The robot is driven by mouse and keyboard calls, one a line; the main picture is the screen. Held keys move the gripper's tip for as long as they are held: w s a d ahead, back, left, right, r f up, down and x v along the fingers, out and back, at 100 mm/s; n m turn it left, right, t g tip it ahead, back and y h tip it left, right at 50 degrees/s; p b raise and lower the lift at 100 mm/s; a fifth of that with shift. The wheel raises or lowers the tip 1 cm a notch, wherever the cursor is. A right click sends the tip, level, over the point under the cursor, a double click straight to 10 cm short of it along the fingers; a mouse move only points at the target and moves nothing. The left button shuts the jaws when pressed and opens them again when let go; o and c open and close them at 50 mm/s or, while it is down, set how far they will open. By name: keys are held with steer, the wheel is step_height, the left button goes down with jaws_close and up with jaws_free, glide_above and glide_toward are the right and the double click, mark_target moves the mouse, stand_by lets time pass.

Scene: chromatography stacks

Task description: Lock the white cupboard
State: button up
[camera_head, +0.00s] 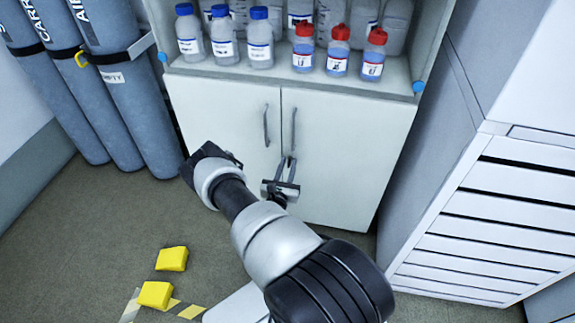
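The white cupboard (225,115) stands ahead with its two doors closed flat. Its left door handle (266,125) and right door handle (293,129) are grey vertical bars near the middle seam. My gripper (286,160) is in front of the right door, just below the right handle, with its fingers pointing up toward the handle's lower end. The fingers look parted, with nothing clear between them. I cannot tell whether they touch the handle or door. My arm hides part of the lower left door. No lock or key can be made out.
Bottles with blue caps (259,40) and red caps (337,50) stand on the open shelf above the doors. Grey gas cylinders (125,95) are at left, a white drawer unit (490,220) at right. Yellow blocks (172,259) lie on the floor.

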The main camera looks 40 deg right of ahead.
jaws_close()
steer(key=shift+m, duration=0.3)
steer(key=m+p, duration=0.1)
steer(key=m, duration=0.3)
steer(key=shift+s+d+p, duration=0.1)
steer(key=shift+s+p, duration=0.05)
steer(key=shift+p, duration=0.15)
steer(key=m+p, duration=0.1)
steer(key=m, duration=0.3)
steer(key=shift+s+d+f+p, duration=0.1)
steer(key=shift+s+d+p, duration=0.05)
steer(key=shift+p, duration=0.2)
steer(key=m+p, duration=0.1)
steer(key=m, duration=0.3)
steer(key=shift+s+f+m+p, duration=0.1)
steer(key=shift+f+m+p, duration=0.05)
steer(key=shift+m+p, duration=0.25)
steer(key=m, duration=0.2)
steer(key=m+p, duration=0.1)
steer(key=m, duration=0.1)
steer(key=shift+d+f, duration=0.1)
steer(key=shift+f, duration=0.2)
steer(key=shift+m, duration=0.4)
